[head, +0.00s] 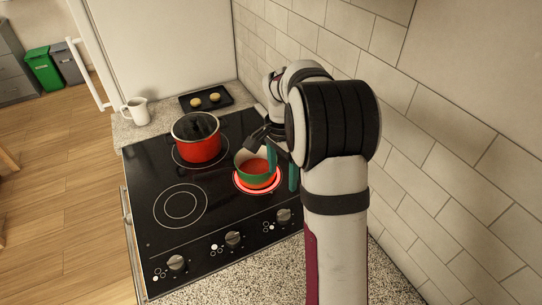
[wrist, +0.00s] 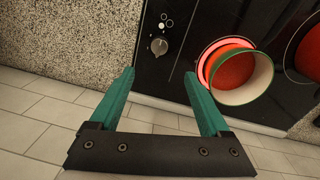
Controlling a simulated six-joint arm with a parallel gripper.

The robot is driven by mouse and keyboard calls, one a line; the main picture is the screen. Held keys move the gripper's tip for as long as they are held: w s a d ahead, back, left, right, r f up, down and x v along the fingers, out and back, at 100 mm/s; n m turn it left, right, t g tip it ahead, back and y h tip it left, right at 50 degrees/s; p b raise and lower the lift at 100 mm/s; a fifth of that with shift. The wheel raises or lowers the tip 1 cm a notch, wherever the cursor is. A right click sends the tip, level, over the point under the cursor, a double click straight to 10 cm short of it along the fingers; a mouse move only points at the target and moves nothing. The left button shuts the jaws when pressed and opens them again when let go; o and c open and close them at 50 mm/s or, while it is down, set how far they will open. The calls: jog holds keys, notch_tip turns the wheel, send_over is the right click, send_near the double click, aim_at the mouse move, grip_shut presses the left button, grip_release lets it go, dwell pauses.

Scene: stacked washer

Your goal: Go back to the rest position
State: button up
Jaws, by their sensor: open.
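My gripper (head: 281,166) shows its teal fingers above the right side of the stove, partly hidden by my arm in the head view. In the wrist view the gripper (wrist: 159,73) is open, with nothing between its fingers. A small green-sided pot (head: 257,178) with a red-orange inside sits on a glowing red burner (head: 238,187). In the wrist view the pot (wrist: 262,88) and the glowing burner (wrist: 205,62) lie to the right of the fingers, apart from them.
The front left burner (head: 180,205) is bare. A white jug (head: 137,111) and a black tray (head: 190,102) with two round items are on the counter behind. A tiled wall (head: 440,150) runs along the right.

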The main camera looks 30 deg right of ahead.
jog(key=s+a+r+n+y, duration=0.1)
jog(key=s+a+r+n, duration=0.25)
jog(key=s+a, duration=0.4)
jog(key=s+a+r+n, duration=0.3)
jog(key=s+a+r, duration=0.1)
jog(key=s+a, duration=0.35)
jog(key=s+a+f+n+y, duration=0.1)
jog(key=s+a+n, duration=0.3)
jog(key=s, duration=0.7)
jog(key=shift+s+f+t, duration=0.2)
jog(key=shift+f+t, duration=0.1)
jog(key=shift+f, duration=0.3)
